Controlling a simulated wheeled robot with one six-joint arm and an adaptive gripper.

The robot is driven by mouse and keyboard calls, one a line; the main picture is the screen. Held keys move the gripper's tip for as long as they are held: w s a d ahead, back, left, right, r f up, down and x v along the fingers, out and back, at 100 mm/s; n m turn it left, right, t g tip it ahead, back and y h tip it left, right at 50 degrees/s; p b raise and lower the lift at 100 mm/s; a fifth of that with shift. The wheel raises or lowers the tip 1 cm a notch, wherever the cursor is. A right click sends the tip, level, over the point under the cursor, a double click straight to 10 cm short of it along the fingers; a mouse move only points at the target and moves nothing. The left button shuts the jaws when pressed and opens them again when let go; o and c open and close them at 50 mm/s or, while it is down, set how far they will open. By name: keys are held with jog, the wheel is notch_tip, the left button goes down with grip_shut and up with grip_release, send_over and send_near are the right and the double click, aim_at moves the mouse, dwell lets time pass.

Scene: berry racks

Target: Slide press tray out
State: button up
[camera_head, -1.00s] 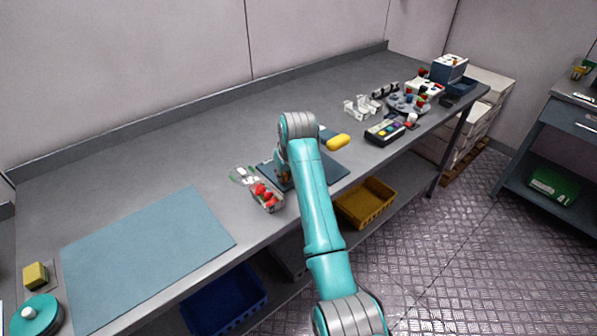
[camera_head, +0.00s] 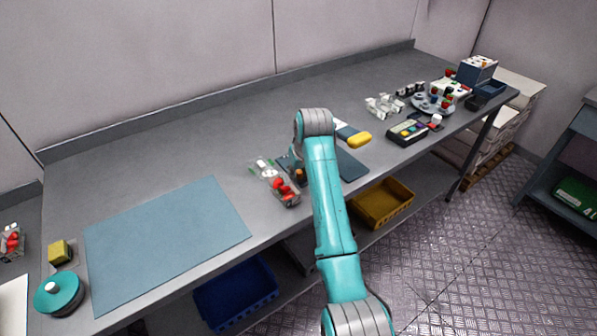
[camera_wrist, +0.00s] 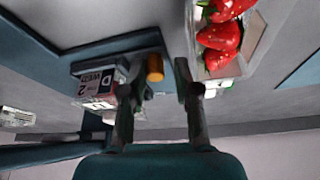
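My gripper (camera_wrist: 158,88) is open in the wrist view, with its two fingers apart. An orange cylinder (camera_wrist: 155,68) shows between the fingertips; I cannot tell whether either finger touches it. Beside it is a small box with a "DWELL" label (camera_wrist: 97,80). Both are by a dark blue-grey plate (camera_wrist: 115,43). In the head view the dark plate (camera_head: 350,166) lies partly behind my arm, and the orange cylinder (camera_head: 300,175) shows at its left. I cannot make out clearly which part is the press tray. My fingers are mostly hidden in the head view.
A clear punnet of strawberries (camera_head: 286,194) is close left of my arm, and right of the fingers in the wrist view (camera_wrist: 236,66). A yellow object (camera_head: 360,140) lies behind the plate. A button box (camera_head: 407,133) stands farther right. A blue mat (camera_head: 170,240) is empty.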

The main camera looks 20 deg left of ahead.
jog(key=v, duration=1.1)
jog(key=shift+s+r, duration=0.15)
jog(key=shift+r, duration=0.15)
jog(key=shift+d, duration=0.1)
